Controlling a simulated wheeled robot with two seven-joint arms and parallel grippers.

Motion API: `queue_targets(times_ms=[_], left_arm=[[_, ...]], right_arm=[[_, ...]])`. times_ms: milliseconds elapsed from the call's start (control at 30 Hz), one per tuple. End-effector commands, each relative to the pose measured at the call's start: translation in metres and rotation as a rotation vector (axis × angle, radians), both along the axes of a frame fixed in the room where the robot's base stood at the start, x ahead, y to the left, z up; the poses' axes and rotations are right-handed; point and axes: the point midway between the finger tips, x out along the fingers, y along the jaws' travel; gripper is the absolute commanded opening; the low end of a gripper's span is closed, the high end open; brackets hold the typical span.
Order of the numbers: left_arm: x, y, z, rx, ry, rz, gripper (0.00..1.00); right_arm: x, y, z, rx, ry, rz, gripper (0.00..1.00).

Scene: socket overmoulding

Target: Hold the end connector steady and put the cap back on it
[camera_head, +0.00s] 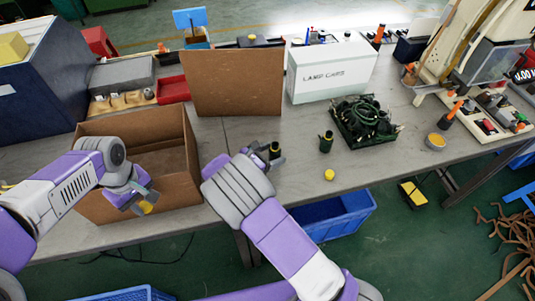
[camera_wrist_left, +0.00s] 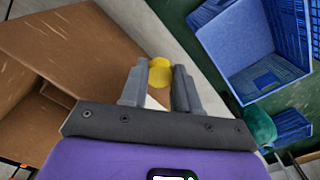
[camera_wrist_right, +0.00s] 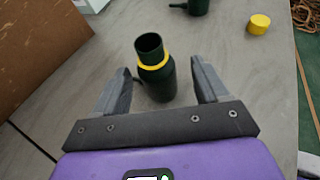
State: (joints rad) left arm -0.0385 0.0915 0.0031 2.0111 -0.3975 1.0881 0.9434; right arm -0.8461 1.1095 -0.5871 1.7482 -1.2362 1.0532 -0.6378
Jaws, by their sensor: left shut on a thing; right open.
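My left gripper (camera_head: 140,204) is shut on a yellow cap (camera_wrist_left: 160,72), held between its fingertips in front of the open cardboard box. The cap also shows in the head view (camera_head: 146,208). My right gripper (camera_wrist_right: 160,72) is open around a dark green end connector (camera_wrist_right: 156,82) with a yellow ring near its open top; a gap shows beside each finger. The connector stands upright on the grey table, partly hidden by my right gripper in the head view (camera_head: 275,150). A second green connector (camera_head: 326,143) stands to the right, and another yellow cap (camera_head: 329,174) lies near the front edge.
A white carton (camera_head: 330,72) and a tray of dark green parts (camera_head: 366,122) are at the back. A blue bin (camera_head: 335,212) is below the front edge. The table's front right is clear.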

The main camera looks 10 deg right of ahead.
Motion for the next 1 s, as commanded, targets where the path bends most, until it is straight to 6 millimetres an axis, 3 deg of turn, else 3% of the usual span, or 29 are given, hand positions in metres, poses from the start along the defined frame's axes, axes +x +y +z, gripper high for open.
queue_targets(times_ms=[233,600,900,1000], left_arm=[[0.000,0.000,-0.017,0.000,0.000,0.000,0.03],[0.000,0.000,-0.016,0.000,0.000,0.000,0.03],[0.000,0.000,-0.016,0.000,0.000,0.000,0.03],[0.000,0.000,-0.016,0.000,0.000,0.000,0.03]], right_arm=[[0.019,-0.029,-0.014,0.000,0.000,-0.001,0.74],[0.021,-0.032,-0.013,0.000,0.000,0.001,0.74],[0.021,-0.032,-0.013,0.000,0.000,0.001,0.28],[0.021,-0.032,-0.013,0.001,-0.001,0.001,0.17]])
